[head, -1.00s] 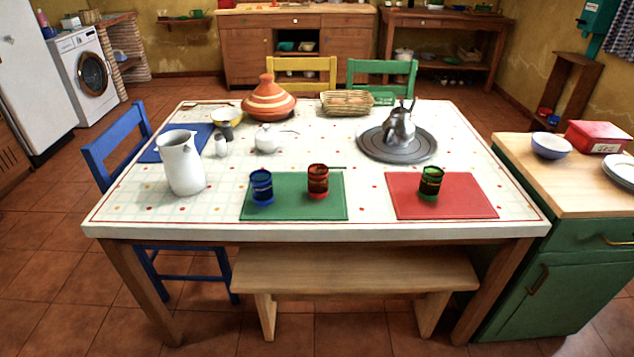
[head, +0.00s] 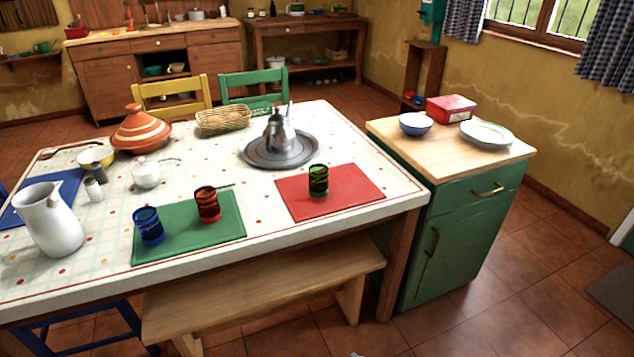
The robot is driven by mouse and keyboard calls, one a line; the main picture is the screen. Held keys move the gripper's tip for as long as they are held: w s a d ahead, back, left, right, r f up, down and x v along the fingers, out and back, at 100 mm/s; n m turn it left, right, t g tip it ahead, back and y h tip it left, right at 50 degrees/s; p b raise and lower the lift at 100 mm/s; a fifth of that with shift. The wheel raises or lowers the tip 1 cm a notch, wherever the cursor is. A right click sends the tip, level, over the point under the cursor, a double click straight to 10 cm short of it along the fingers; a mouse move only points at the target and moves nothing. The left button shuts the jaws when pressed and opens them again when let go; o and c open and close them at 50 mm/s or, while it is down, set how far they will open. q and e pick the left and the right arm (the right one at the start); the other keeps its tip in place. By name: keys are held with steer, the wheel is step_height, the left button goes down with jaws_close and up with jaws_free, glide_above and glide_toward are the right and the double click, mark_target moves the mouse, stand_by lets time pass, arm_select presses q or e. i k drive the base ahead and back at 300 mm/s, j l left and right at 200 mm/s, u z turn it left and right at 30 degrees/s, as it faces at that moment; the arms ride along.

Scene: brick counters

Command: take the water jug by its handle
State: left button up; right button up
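A white jug (head: 50,222) stands upright on the table, near its front left corner in the head view. Its handle cannot be made out clearly from this side. Nothing touches the jug. Neither of my grippers can be made out in the head view; only a tiny pale bit of something unclear shows at the bottom edge.
The table (head: 250,215) also bears a blue glass (head: 148,228), a red glass (head: 208,205), a green glass (head: 318,181), a white teapot (head: 145,174), a tagine (head: 140,130) and a metal teapot (head: 279,135). A bench (head: 260,290) stands in front. A green cabinet (head: 465,235) stands right.

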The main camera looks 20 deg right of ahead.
mark_target(52, 225)
steer(key=j+z, duration=0.2)
steer(key=z, duration=0.15)
steer(key=j+z, duration=0.45)
steer(key=z, duration=0.25)
steer(key=k+j+z, duration=0.2)
steer(key=j, duration=0.25)
steer(key=j+z, duration=0.2)
steer(key=j, duration=0.25)
steer(key=k+j, duration=0.1)
steer(key=j, duration=0.25)
steer(key=k+j, duration=0.15)
steer(key=j, duration=0.2)
steer(key=k+j+z, duration=0.1)
steer(key=j, duration=0.25)
steer(key=k+j, duration=0.15)
steer(key=j, duration=0.2)
steer(key=k+j, duration=0.15)
steer(key=j, duration=0.2)
steer(key=i+z, duration=0.05)
